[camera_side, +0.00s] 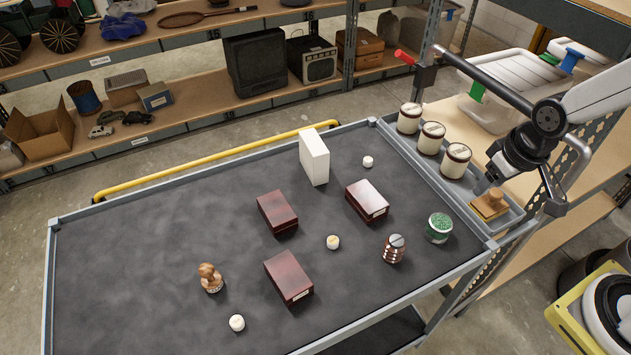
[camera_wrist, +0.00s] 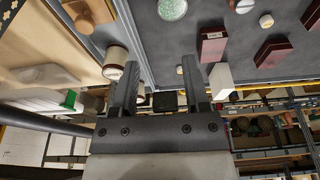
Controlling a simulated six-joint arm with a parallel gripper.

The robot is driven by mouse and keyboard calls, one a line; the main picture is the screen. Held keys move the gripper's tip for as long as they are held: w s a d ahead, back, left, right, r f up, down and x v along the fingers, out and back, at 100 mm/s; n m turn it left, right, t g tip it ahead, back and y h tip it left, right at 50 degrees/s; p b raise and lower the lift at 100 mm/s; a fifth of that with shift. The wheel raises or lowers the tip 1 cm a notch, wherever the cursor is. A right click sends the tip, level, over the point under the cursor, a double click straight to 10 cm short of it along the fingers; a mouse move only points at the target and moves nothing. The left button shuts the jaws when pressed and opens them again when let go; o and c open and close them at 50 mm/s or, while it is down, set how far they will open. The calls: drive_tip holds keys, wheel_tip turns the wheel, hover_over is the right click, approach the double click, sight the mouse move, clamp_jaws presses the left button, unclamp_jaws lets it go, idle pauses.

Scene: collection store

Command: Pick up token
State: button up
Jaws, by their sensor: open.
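Small round pale pieces that could be the token lie on the dark cart top: a white one (camera_side: 368,161) at the back, a cream one (camera_side: 333,242) in the middle and a white one (camera_side: 237,322) at the front left. I cannot tell which is meant. The wrist view shows the back one (camera_wrist: 179,69) and the cream one (camera_wrist: 266,20). My gripper (camera_side: 484,187) is over the cart's right edge, above the side tray, apart from all of them. In the wrist view its two fingers (camera_wrist: 158,78) are spread with nothing between them.
The side tray holds lidded jars (camera_side: 428,138) and a wood-handled block (camera_side: 490,204). The cart's left is clear.

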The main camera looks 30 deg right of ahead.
drive_tip(key=shift+o, duration=1.3)
drive_tip(key=n+g+y, duration=0.1)
drive_tip(key=n+g, duration=0.2)
drive_tip(key=n, duration=1.5)
hover_over(333, 240)
drive_tip(key=f, duration=1)
drive_tip(key=shift+d+f, duration=0.35)
drive_tip(key=shift+a+f, duration=0.15)
drive_tip(key=shift+f, duration=1.1)
drive_tip(key=shift+f, duration=0.1)
drive_tip(key=shift+a+f, duration=0.15)
drive_tip(key=shift+f, duration=2.35)
